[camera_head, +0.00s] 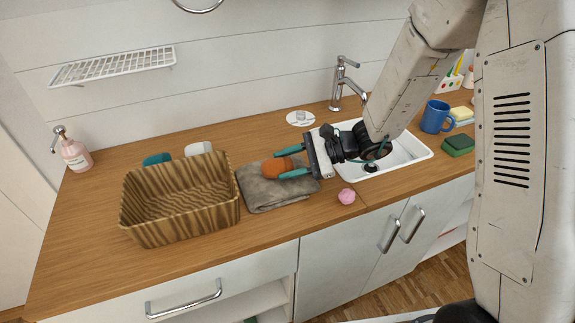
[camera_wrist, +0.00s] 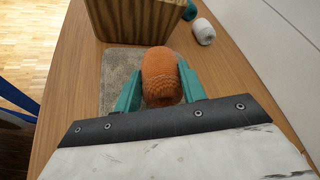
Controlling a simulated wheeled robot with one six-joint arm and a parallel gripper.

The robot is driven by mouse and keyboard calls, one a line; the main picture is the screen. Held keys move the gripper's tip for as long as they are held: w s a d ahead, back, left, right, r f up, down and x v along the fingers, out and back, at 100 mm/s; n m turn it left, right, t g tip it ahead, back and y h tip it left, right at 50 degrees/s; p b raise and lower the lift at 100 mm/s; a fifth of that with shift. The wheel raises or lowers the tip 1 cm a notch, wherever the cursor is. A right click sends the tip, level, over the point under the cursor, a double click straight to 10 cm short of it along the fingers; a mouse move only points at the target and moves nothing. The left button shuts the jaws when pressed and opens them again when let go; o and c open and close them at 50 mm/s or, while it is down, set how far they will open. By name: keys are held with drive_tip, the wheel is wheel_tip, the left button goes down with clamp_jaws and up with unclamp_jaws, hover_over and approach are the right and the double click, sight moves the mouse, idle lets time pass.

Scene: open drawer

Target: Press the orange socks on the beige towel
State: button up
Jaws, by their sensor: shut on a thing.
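The orange socks (camera_head: 276,168) are a rounded bundle, held between the green fingers of my gripper (camera_head: 291,162). They also show large in the wrist view (camera_wrist: 161,76), with a finger on each side. The beige towel (camera_head: 262,195) lies folded on the wooden counter, looking grey-brown. In the wrist view the towel (camera_wrist: 118,68) is behind and below the socks. The socks are over the towel; whether they touch it I cannot tell. Part of the towel is hidden by my gripper and the socks.
A striped brown basket (camera_head: 180,232) stands left of the towel. Behind it are a teal bundle (camera_head: 157,159) and a white bundle (camera_head: 198,148). A pink bundle (camera_head: 347,196) lies near the front edge. The sink (camera_head: 412,150) and faucet (camera_head: 341,82) are to the right.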

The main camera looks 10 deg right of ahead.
drive_tip(key=shift+r, duration=3.65)
